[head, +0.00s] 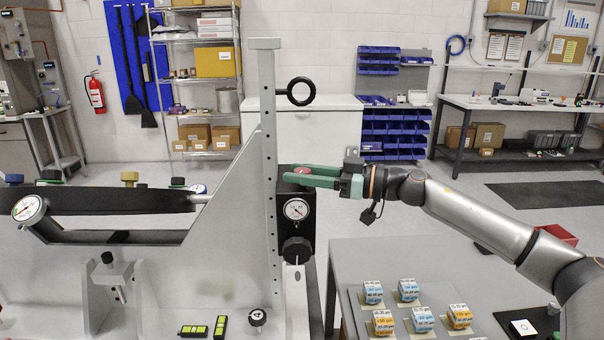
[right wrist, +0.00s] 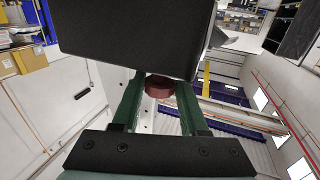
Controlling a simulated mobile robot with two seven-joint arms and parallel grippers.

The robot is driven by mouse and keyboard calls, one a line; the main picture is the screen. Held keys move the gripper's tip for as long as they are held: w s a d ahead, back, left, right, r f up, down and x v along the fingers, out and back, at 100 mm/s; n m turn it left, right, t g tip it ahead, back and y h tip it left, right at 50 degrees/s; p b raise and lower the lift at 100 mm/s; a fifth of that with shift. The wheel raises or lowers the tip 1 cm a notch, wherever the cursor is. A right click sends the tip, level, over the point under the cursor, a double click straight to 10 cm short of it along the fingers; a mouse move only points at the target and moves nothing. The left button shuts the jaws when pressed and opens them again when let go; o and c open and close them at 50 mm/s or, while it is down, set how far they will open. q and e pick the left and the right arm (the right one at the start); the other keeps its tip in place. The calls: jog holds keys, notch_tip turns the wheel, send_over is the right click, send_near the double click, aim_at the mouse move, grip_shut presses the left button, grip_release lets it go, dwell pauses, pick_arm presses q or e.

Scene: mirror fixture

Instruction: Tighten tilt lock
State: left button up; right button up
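A black box (head: 310,222) with a round white dial (head: 297,209) is mounted on the grey upright post of the fixture. A dark red knob (head: 303,171) sits at its top, and a black knob (head: 296,250) is on its front below the dial. My right gripper (head: 297,172) reaches in from the right with its green fingers level at the red knob. In the right wrist view the red knob (right wrist: 159,86) lies between the fingertips, with narrow gaps beside it. The black box hides part of that view. My left gripper does not show.
A grey table (head: 400,260) with several small labelled boxes stands below my right arm. A tilted black beam with a gauge (head: 29,208) is at the left.

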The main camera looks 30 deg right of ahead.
grip_shut()
